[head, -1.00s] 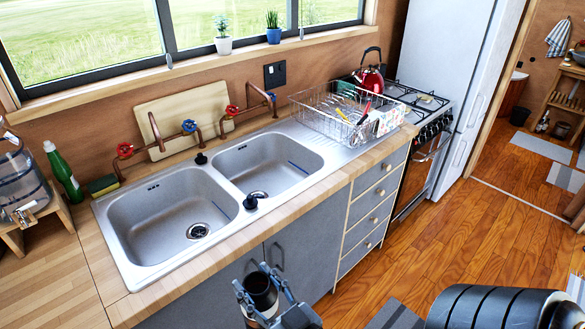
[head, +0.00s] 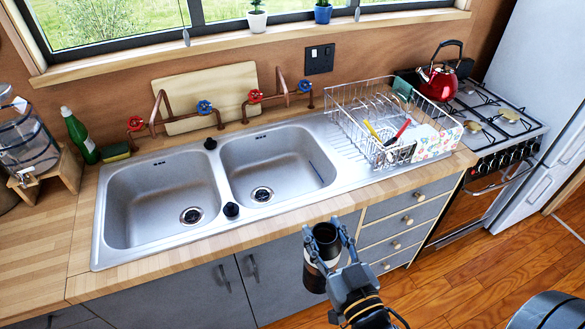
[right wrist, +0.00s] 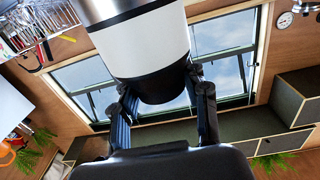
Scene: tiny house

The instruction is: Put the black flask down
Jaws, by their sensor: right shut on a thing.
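The black flask (head: 326,238) is held upright in my right gripper (head: 330,243), in front of the counter's edge near the grey drawers. It has a dark open top and a pale band lower down. In the right wrist view the flask (right wrist: 146,45) fills the upper middle, black with a wide white band, and the fingers of my right gripper (right wrist: 163,100) are closed around it. Its far end is cut off by the frame there. My left gripper is not in view.
The wooden counter (head: 190,245) has a thin front strip before the double sink (head: 160,205). A wire dish rack (head: 375,130) with utensils stands right of the sink. The stove (head: 490,120) carries a red kettle (head: 438,80). A green bottle (head: 78,135) stands left. Bare counter shows at far left (head: 40,245).

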